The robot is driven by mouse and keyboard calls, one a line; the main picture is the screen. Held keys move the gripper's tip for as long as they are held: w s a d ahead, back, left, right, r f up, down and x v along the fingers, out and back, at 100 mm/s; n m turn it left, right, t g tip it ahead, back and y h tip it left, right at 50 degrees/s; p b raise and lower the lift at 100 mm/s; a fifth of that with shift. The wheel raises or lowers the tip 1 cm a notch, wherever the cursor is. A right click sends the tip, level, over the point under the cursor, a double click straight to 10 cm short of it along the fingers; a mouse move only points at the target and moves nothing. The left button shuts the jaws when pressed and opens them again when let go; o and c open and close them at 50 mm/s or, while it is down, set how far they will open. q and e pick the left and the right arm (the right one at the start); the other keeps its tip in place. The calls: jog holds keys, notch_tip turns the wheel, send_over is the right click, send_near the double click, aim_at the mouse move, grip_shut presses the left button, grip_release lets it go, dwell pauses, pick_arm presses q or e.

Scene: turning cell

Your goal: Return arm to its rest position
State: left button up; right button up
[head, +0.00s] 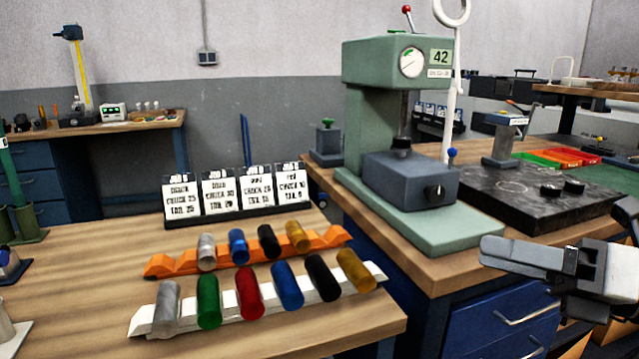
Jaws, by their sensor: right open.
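My right gripper (526,264) is at the right edge of the head view, in front of the blue drawer cabinet. It is open, with nothing seen between its fingers, and apart from the bench and the parts. My left gripper is not in the picture. An orange rack (160,265) holds a grey, a blue, a black and a golden cylinder. A white rack (140,322) in front of it holds silver, green, red, blue, black and golden cylinders.
Job cards (238,191) stand behind the racks on the wooden table (85,285). A green press (395,120) stands on the right bench, with a dark plate (500,205) beside it. The blue drawers (500,320) are below my right gripper. The table's left part is mostly bare.

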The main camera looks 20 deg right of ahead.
jog(key=w+a+f+m+t+h+p, duration=0.1)
jog(key=w+f+m+t+h+p, duration=0.15)
jog(key=f+m+h, duration=0.8)
jog(key=w+a+f+m+t+p, duration=0.1)
jog(key=w+f+m+t+p, duration=0.3)
jog(key=m, duration=1.4)
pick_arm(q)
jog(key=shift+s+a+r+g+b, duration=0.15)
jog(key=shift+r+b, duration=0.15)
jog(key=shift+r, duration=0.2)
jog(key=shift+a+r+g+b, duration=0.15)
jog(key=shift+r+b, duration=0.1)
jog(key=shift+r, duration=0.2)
pick_arm(e)
jog(key=s+a+f+m+g+y, duration=0.1)
jog(key=s+a+f+m+g, duration=0.2)
jog(key=f, duration=0.5)
jog(key=s+a+f+m+g, duration=0.3)
jog(key=s+a+f+g, duration=0.3)
jog(key=s+a+f, duration=0.2)
jog(key=shift+a+f+y, duration=0.35)
jog(key=shift+a+f, duration=0.15)
jog(key=shift+a, duration=0.65)
